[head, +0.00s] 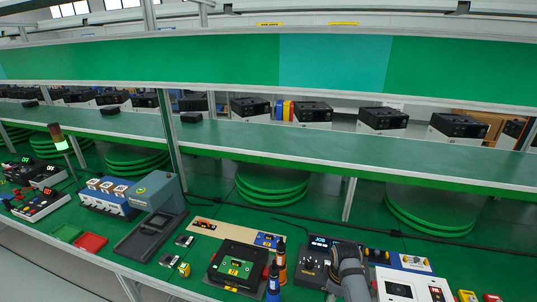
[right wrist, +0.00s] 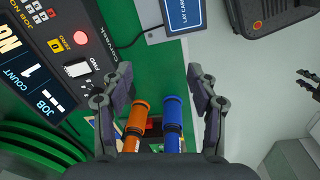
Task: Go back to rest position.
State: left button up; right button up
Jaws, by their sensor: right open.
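My right gripper (right wrist: 160,78) is open in the right wrist view, with its two dark fingers spread wide and nothing held between them. An orange-capped tool (right wrist: 138,118) and a blue-capped tool (right wrist: 173,118) show side by side in the gap between the fingers. I cannot tell how far below the fingers they are. In the head view, the orange tool (head: 280,262) and blue tool (head: 273,283) stand beside a black fixture (head: 235,266). My grey right arm shows at the bottom right of the head view, and its fingertips are not clear there. My left gripper does not show in the head view.
A job counter box (head: 320,255) stands beside my right arm, and a white panel box (head: 400,288) lies right of it. Behind runs a raised green shelf (head: 260,138).

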jog(key=s+d+r+m+t, duration=0.1)
jog(key=s+r+m, duration=0.1)
jog(key=s+m, duration=0.35)
jog(key=s+d+r+m+t, duration=0.1)
jog(key=s+d+r+m, duration=0.1)
jog(key=s, duration=0.7)
jog(key=s+d+r+m+t, duration=0.1)
jog(key=s+r+m, duration=0.2)
jog(key=s, duration=0.5)
notch_tip(320, 180, down, 31)
jog(key=s+d+g+b, duration=0.2)
jog(key=d+b, duration=0.1)
jog(key=b, duration=0.1)
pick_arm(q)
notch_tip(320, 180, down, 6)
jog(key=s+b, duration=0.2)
pick_arm(e)
jog(key=s+f, duration=1.8)
jog(key=shift+s+d+m+g+h, duration=0.2)
jog(key=shift+d+m+g+h, duration=0.1)
jog(key=shift+m, duration=0.15)
